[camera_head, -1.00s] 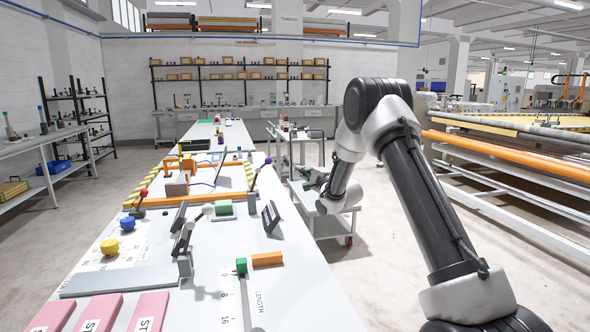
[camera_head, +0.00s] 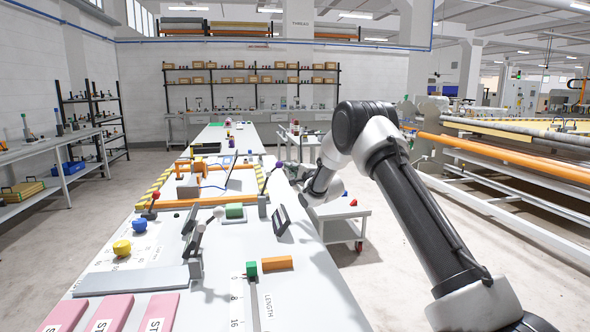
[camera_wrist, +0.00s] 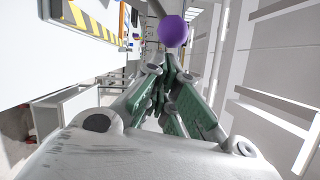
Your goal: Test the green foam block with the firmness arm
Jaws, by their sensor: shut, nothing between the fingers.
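A green block (camera_head: 235,211) lies on the long white bench, beside a grey post and a tilted dark display (camera_head: 282,222). A lever with a grey ball (camera_head: 218,212) stands just left of the block. Another lever, tipped with a purple ball (camera_head: 279,165), rises at the bench's right edge behind the block. I cannot tell which lever is the firmness arm. My gripper (camera_wrist: 170,85) is shut and empty, its green-padded fingers together. In the wrist view the purple ball (camera_wrist: 173,31) shows just beyond the fingertips; contact is not clear. The green block is not identifiable there.
A small green cube (camera_head: 251,268) and an orange block (camera_head: 277,263) lie nearer on the bench. Pink blocks (camera_head: 110,314) lie at the front left. A white cart (camera_head: 340,209) stands right of the bench, under my arm. Open floor lies further right.

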